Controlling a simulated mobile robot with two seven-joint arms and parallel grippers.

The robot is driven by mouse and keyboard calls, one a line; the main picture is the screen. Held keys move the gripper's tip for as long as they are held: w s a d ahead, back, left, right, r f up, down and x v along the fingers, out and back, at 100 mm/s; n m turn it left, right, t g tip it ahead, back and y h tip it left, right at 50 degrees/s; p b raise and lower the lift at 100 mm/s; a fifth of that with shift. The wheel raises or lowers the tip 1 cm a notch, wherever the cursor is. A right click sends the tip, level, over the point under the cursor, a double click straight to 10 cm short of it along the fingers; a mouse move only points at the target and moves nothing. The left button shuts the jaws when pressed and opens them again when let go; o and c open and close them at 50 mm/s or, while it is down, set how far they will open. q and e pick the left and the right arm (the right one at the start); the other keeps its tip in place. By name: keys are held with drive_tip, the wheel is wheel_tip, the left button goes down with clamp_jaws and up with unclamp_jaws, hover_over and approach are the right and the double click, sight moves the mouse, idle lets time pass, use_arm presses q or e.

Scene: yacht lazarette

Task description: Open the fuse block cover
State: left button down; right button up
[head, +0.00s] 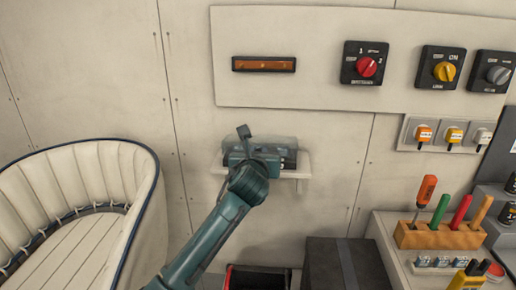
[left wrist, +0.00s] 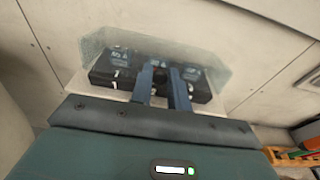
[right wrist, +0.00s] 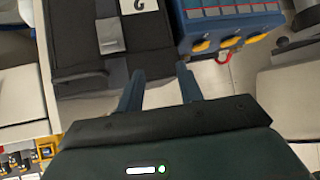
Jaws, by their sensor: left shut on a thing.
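The fuse block (head: 290,161) is a dark block on a small white shelf on the wall, in the middle of the head view. Its clear cover (head: 278,143) shows as a pale, see-through shell over it. In the left wrist view the cover (left wrist: 94,48) spreads above and around the black fuse block (left wrist: 120,82). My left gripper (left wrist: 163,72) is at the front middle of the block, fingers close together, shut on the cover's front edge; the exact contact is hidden. My right gripper (right wrist: 160,76) is open and empty, out of the head view.
A panel with red (head: 366,67) and yellow (head: 445,72) rotary switches is above right. A wooden tool rack (head: 440,235) stands at lower right, a cream slatted seat (head: 80,200) at left. A dark case (right wrist: 90,40) and blue box (right wrist: 228,22) lie ahead of my right gripper.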

sight(260, 140)
use_arm(q)
drive_tip(key=shift+w+r+g, duration=0.15)
drive_tip(key=shift+r+g, duration=0.65)
drive_tip(key=shift+r, duration=0.15)
drive_tip(key=shift+w+r+g, duration=0.25)
drive_tip(key=shift+r+g, duration=0.5)
drive_tip(key=shift+g, duration=0.1)
drive_tip(key=shift+w+r+g, duration=0.25)
drive_tip(key=shift+r+g, duration=0.45)
drive_tip(key=shift+g, duration=0.15)
use_arm(e)
drive_tip(key=shift+s+f, duration=0.1)
drive_tip(key=shift+c, duration=0.2)
